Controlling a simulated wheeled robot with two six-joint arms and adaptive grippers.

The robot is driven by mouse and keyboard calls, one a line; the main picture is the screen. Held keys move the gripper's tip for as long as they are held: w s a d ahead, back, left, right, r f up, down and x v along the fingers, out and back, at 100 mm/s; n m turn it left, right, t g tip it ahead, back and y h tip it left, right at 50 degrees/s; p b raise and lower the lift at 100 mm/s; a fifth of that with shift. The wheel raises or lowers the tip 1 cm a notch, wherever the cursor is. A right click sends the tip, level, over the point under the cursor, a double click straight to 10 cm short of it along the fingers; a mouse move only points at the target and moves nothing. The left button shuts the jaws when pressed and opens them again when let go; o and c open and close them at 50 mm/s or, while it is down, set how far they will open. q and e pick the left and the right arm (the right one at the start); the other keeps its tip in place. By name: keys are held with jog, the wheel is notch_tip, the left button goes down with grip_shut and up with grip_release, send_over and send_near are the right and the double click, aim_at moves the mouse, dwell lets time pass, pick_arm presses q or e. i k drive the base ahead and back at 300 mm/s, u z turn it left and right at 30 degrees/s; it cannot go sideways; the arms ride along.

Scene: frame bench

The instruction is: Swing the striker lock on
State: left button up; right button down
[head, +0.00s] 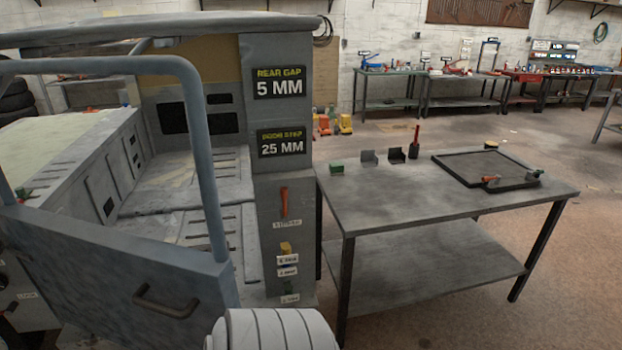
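An orange-red lever (284,203) hangs upright on the grey pillar (262,180) of the vehicle frame in the head view. A small label (287,223) below it seems to read "STRIKER", though it is too small to be certain. Neither of my grippers is in view.
A grey table (400,208) stands right of the pillar. On it are a green block (337,168), dark brackets (397,155), a red-handled tool (415,142) and a black tray (485,166) with tools at its edge. Floor is clear right of the table.

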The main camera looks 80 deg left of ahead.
aim_at(285, 219)
jog(key=u, duration=0.4)
jog(key=i, duration=0.85)
jog(key=u, duration=0.75)
